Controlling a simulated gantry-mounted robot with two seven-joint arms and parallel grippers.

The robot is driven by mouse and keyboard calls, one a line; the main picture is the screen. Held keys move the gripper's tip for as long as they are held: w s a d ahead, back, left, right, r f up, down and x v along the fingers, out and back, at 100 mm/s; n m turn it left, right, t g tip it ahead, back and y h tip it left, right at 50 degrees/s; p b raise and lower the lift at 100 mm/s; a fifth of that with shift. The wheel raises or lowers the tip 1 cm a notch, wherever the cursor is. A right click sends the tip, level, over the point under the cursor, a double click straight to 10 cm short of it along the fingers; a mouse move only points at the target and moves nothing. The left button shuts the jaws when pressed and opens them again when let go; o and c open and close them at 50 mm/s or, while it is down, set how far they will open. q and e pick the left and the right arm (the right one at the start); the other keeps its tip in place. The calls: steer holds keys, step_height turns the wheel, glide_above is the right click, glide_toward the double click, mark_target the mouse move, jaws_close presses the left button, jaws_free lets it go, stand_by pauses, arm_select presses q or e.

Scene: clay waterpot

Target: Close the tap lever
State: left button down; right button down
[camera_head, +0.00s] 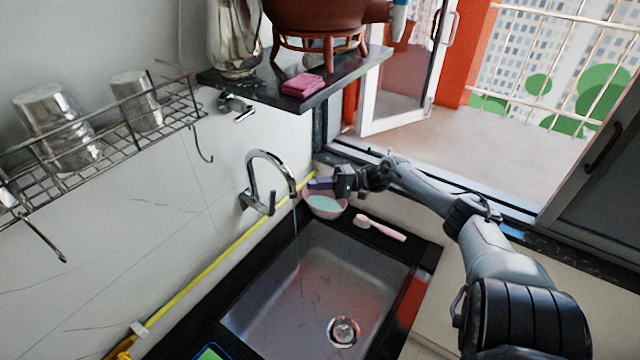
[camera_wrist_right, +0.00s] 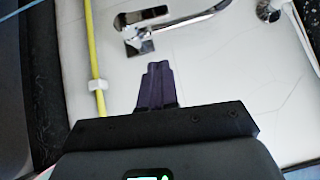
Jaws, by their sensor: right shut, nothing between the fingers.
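The chrome tap (camera_head: 270,158) is fixed to the white wall above the sink, with an arched spout and a short lever (camera_head: 271,202) low at its base. A thin stream of water (camera_head: 298,250) falls from the spout. The tap (camera_wrist_right: 150,28) also shows in the right wrist view, just beyond the fingertips. My right gripper (camera_head: 313,184) is to the right of the tap, above a pink bowl, apart from the lever. Its dark purple fingers (camera_wrist_right: 158,66) are shut together and empty. My left gripper is not in view.
The sink (camera_head: 285,295) is below the tap. The pink bowl (camera_head: 324,206) and a pink brush (camera_head: 380,228) are on its back-right rim. A yellow hose (camera_head: 215,264) runs along the wall. A dark shelf (camera_head: 340,78) overhangs with a clay pot (camera_head: 325,15) and pink cloth (camera_head: 303,85).

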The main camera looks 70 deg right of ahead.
mark_target(275, 195)
steer(key=w+a+p, duration=0.1)
steer(key=w+a, duration=0.5)
steer(key=a, duration=0.1)
steer(key=shift+a+r+p, duration=0.15)
steer(key=shift+r+p, duration=0.15)
steer(key=shift+r, duration=0.15)
steer(key=p, duration=0.2)
steer(key=a+r+n+g+p, duration=0.1)
steer(key=p, duration=0.2)
steer(key=shift+w+a+n+p, duration=0.1)
steer(key=shift+a+n+p, duration=0.2)
steer(key=shift+p, duration=0.05)
